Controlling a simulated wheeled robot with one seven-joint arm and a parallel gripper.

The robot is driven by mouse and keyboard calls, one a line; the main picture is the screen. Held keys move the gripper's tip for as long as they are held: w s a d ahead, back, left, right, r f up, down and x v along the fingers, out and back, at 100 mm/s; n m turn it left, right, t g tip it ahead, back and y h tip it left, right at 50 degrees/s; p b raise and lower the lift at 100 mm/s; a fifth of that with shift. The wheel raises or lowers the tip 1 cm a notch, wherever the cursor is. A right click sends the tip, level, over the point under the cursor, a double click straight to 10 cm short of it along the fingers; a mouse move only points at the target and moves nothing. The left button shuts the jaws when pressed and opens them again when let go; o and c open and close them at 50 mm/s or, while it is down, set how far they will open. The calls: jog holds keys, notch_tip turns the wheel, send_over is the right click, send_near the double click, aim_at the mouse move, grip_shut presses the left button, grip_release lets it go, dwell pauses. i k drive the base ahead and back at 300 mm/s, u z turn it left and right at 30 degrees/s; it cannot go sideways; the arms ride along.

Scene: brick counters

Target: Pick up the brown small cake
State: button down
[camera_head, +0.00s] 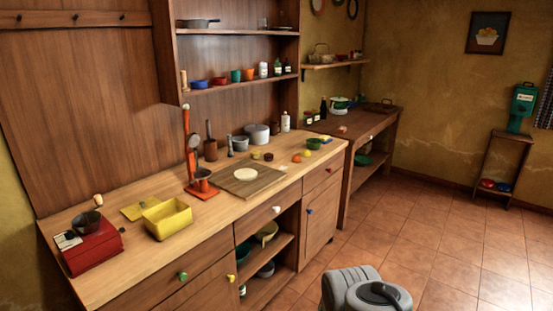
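A small, dark brown round item (268,157) sits on the wooden counter behind the cutting board; it may be the brown small cake, but it is too small to be sure. A similar small olive-brown item (256,155) sits just left of it. Grey parts of my arm show at the bottom centre, in front of the counter and well away from these items. My gripper is not in view.
The cutting board (268,185) bears a pale round disc (246,175). A red scale (202,191) stands left of it, pots (257,133) behind, fruit (296,158) and a green bowl (314,143) to the right. A yellow box (168,222) stands further left. The tiled floor (430,250) at right is clear.

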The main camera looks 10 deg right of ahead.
aim_at(268, 157)
jog(key=z, duration=0.85)
jog(key=i, duration=4.25)
jog(key=u, duration=5)
